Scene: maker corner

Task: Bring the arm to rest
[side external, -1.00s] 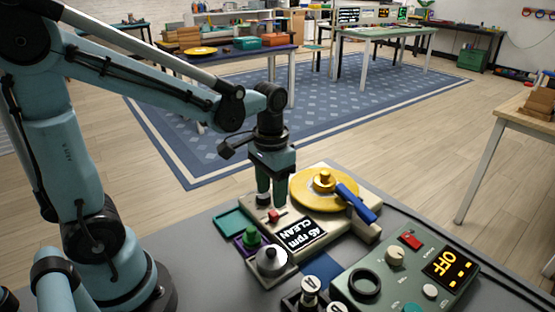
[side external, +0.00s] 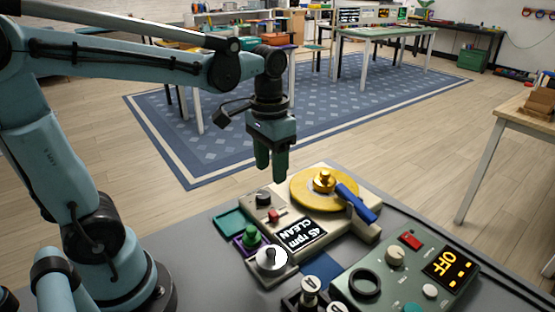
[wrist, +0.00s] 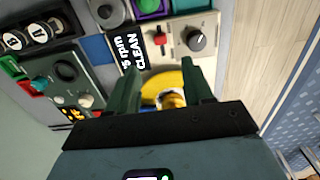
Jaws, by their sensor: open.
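My gripper (side external: 271,175) hangs above the turntable device, fingers pointing down, open and empty. In the wrist view the two green fingers (wrist: 165,90) stand apart, with the yellow platter (wrist: 172,80) showing between them. The cream turntable device (side external: 345,238) carries a yellow platter (side external: 310,192) with a gold centre knob and a blue arm (side external: 355,203). Its display (side external: 300,234) reads "45 rpm CLEAN". A black knob (side external: 263,198) and a red switch (side external: 273,215) sit at its left, below the fingertips and apart from them.
A green control box (side external: 390,275) with a display reading "OFF" stands at the front right. A silver round weight (side external: 271,257), a green peg (side external: 251,237) and a teal tray (side external: 232,223) lie left of the turntable. The air around my gripper is clear.

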